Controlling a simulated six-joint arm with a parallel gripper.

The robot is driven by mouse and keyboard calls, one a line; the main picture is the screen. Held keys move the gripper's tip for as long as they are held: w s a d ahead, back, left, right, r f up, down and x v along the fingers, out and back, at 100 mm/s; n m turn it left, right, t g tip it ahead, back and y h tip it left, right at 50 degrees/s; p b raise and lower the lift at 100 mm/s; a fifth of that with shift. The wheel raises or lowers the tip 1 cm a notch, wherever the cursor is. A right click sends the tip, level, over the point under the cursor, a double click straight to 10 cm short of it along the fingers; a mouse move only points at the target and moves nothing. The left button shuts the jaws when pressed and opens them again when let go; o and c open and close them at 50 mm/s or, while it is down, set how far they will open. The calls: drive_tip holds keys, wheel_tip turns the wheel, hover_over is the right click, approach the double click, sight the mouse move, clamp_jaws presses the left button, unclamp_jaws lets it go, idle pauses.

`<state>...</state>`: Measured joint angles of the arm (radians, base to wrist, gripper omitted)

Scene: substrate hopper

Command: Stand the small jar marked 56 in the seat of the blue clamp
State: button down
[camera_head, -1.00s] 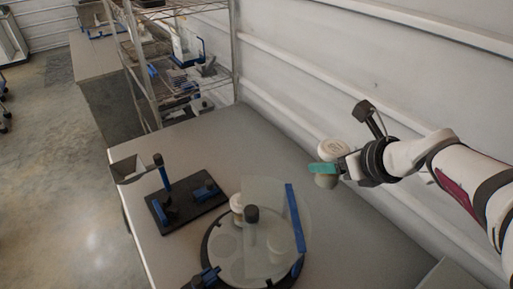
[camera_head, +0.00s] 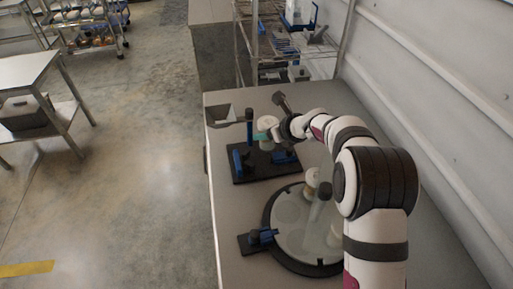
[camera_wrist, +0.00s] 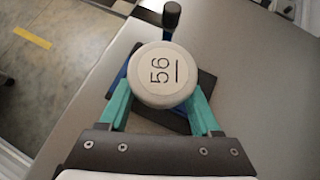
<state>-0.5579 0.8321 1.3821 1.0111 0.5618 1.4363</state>
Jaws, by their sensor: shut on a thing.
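My gripper (camera_wrist: 162,108) is shut on the small jar marked 56 (camera_wrist: 162,74), with a teal finger on each side of it. The jar's pale lid faces the wrist camera. In the head view the jar (camera_head: 267,125) is upright above the black base plate (camera_head: 243,177) at the back of the table. The blue clamp (camera_head: 284,157) is on that plate, below and right of the jar. In the wrist view the jar hides most of the plate, so I cannot see the clamp's seat.
A wire rack (camera_head: 262,50) stands behind the table.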

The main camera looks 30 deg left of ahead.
drive_tip(key=a+f, duration=0.1)
drive_tip(key=f, duration=0.1)
drive_tip(key=a+f, duration=0.1)
drive_tip(key=f, duration=0.1)
drive_tip(key=a+f, duration=0.2)
drive_tip(key=shift+s, duration=0.4)
drive_tip(key=shift+d+f, duration=0.1)
drive_tip(key=shift+f, duration=0.05)
drive_tip(key=shift+f, duration=0.35)
drive_tip(key=shift+f, duration=0.25)
drive_tip(key=shift+c, duration=0.4)
unclamp_jaws()
